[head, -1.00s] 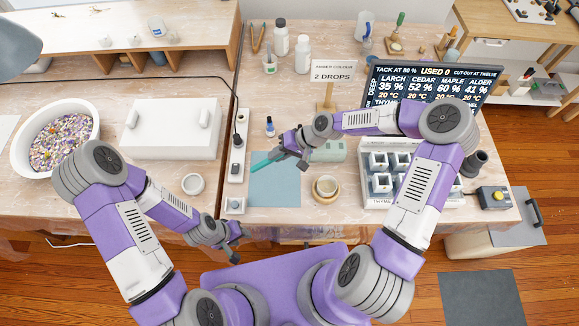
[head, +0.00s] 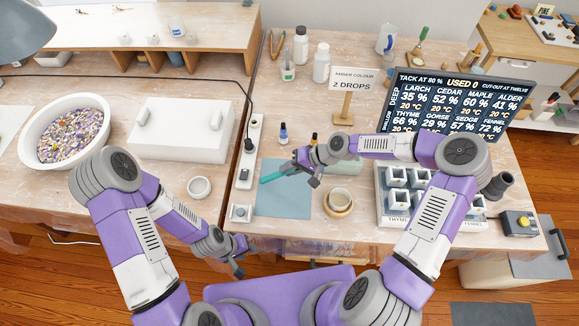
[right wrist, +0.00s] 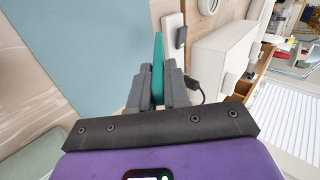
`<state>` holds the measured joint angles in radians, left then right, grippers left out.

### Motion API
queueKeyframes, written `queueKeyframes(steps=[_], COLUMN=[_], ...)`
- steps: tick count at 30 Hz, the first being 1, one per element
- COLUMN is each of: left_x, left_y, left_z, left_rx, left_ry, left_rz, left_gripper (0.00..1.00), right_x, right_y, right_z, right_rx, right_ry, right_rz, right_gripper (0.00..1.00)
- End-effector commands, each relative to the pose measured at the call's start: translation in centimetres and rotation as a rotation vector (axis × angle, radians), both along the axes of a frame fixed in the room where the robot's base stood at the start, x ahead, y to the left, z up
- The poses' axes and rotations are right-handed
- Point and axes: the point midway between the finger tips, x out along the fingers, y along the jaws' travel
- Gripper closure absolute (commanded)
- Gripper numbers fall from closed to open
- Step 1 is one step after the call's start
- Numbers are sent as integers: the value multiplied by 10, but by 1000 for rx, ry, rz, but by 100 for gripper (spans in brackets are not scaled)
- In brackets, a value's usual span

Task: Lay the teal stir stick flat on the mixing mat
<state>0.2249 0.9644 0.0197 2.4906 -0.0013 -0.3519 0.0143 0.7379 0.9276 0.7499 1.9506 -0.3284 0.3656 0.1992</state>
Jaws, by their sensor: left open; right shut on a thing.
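The teal stir stick (head: 278,175) is held by my right gripper (head: 299,166), which is shut on one end of it. In the head view the stick overlaps the upper part of the blue-grey mixing mat (head: 284,203); its height above the mat is hard to tell. In the right wrist view the stick (right wrist: 158,66) stands out between the two dark fingers (right wrist: 152,88), with the mat (right wrist: 85,45) to its left. My left gripper (head: 238,264) is open and empty, low in front of the table edge.
A round cup (head: 339,202) stands right of the mat. A power strip (head: 247,160) runs along its left side, and small bottles (head: 283,134) stand behind it. A white mould tray (head: 398,200) is farther right. The lower part of the mat is bare.

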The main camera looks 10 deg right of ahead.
Motion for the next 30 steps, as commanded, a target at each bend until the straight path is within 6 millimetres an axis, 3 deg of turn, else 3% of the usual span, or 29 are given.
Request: queueKeyframes(steps=[4,14,15,20,30], left_x=[0,0,0,0,0], left_y=[0,0,0,0,0], left_z=[-11,-12,-12,-12,-11], left_rx=[0,0,0,0,0], left_ry=[0,0,0,0,0], left_rz=[0,0,0,0,0], left_gripper=[57,57,57,57,57], right_x=[0,0,0,0,0], right_y=[0,0,0,0,-2], right_z=[-15,-17,-17,-17,-14], right_rx=[0,0,0,0,-1], right_ry=[1,-1,-1,-1,-1], right_rz=[1,1,1,1,0], right_gripper=[100,100,81,56,54])
